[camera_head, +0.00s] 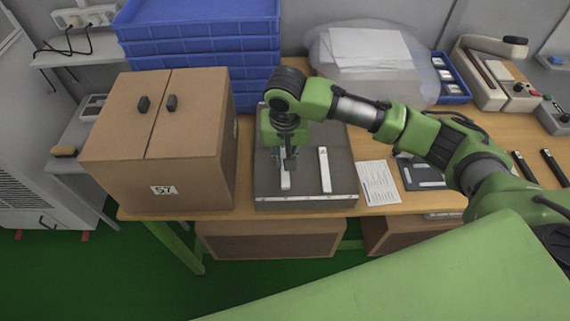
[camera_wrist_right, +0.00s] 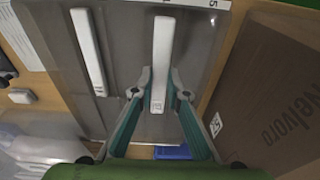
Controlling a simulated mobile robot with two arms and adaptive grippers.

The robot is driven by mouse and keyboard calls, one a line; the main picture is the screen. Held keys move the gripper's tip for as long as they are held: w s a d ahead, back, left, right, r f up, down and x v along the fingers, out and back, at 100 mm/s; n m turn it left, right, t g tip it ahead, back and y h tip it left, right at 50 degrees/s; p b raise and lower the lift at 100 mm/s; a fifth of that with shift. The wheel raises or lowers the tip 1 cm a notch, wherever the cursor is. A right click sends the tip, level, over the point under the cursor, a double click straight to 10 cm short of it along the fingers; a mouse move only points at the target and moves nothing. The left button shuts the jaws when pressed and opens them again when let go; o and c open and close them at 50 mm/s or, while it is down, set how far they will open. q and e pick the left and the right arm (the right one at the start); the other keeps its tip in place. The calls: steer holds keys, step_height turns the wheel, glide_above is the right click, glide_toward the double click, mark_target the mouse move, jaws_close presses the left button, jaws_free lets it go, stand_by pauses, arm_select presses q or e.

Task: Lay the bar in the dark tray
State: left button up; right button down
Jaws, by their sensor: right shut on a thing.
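My right gripper (camera_head: 286,160) reaches down over a grey metal plate (camera_head: 265,180). It is shut on a white bar (camera_head: 286,182). In the right wrist view the fingers (camera_wrist_right: 159,95) close on the labelled end of this bar (camera_wrist_right: 162,45). The bar lies along the plate; I cannot tell whether it still touches it. A second white bar (camera_head: 324,170) lies to its right on the plate and also shows in the wrist view (camera_wrist_right: 88,50). The dark tray (camera_head: 411,178) is farther right on the table, with pale bars in it, partly hidden by my right arm. My left gripper is out of view.
A cardboard box (camera_head: 190,150) stands close left of the plate. Stacked blue trays (camera_head: 200,50) are behind. A paper sheet (camera_head: 380,183) lies between plate and dark tray. A plastic bag (camera_head: 370,60) lies at the back.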

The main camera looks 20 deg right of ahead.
step_height(320, 180, down, 2)
steer(key=shift+f+p, duration=0.2)
steer(key=shift+p, duration=0.2)
steer(key=shift+f, duration=0.35)
steer(key=shift+f, duration=0.1)
steer(key=c, duration=2)
jaws_free()
steer(key=r, duration=0.4)
steer(key=s+r+b, duration=0.1)
steer(key=r, duration=0.7)
steer(key=shift+s+a+r, duration=0.1)
steer(key=shift+s+a, duration=0.1)
